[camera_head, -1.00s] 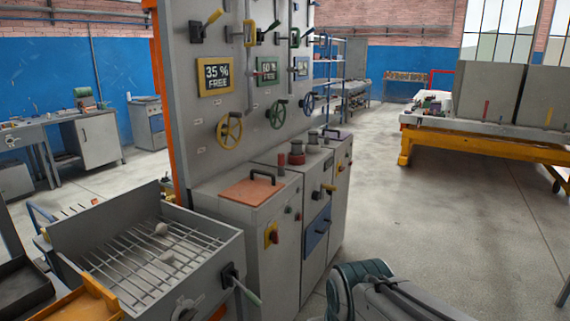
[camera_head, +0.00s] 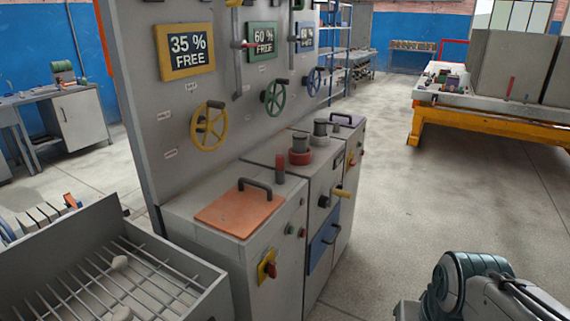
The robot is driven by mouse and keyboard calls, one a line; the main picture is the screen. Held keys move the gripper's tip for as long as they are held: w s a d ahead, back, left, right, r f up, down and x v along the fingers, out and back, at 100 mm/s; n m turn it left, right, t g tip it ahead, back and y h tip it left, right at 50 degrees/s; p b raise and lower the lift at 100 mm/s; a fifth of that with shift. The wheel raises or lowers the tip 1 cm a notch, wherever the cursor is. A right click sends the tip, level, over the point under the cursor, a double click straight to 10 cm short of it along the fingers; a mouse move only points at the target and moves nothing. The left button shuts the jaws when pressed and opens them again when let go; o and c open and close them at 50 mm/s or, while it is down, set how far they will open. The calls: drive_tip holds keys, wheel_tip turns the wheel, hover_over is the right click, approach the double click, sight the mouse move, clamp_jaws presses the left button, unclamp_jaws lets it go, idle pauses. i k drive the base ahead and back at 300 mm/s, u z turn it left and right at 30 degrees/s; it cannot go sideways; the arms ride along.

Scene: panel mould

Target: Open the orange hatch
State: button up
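The orange hatch (camera_head: 236,213) is a flat square lid lying closed on top of the nearest grey cabinet (camera_head: 190,262). A black bar handle (camera_head: 255,187) stands up at its back right side. Part of my arm (camera_head: 485,287) shows at the bottom right, to the right of the cabinets and apart from the hatch. My gripper is not visible.
A grey bin with a rod grate (camera_head: 127,283) stands left of the cabinet. A tall panel with yellow (camera_head: 209,126), green and blue handwheels rises behind. Open floor (camera_head: 400,200) lies to the right.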

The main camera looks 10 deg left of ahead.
sight(240, 211)
drive_tip(key=u, duration=0.5)
drive_tip(key=i, duration=0.9)
drive_tip(key=u, duration=0.7)
